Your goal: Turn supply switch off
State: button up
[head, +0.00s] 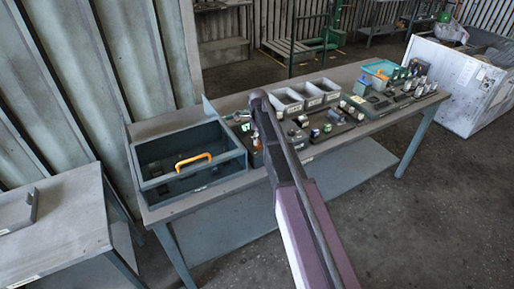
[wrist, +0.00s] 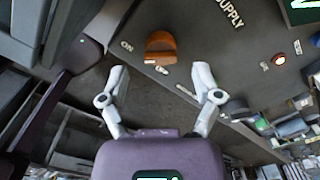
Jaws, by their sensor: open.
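In the wrist view the supply switch (wrist: 161,44) is an orange-brown knob on a dark panel, with "SUPPLY" lettering to its upper right. An "ON" mark (wrist: 127,46) is to its left, and small pale marks too small to read lie just below it. My gripper (wrist: 160,70) is open, with its two pale fingers spread below the knob to left and right. Nothing is between the fingers and they appear apart from the knob. In the head view my arm covers part of the bench, and I cannot make out the gripper or switch there.
A small orange lit round part (wrist: 279,60) sits on the panel at right. In the head view the bench (head: 225,189) carries a grey open box (head: 163,187) with an orange handle (head: 195,160), pale bins (head: 322,88) and several small parts. A white cabinet (head: 462,85) stands at right.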

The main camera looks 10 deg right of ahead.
jog(key=shift+f+b, duration=1.2)
jog(key=shift+f, duration=0.3)
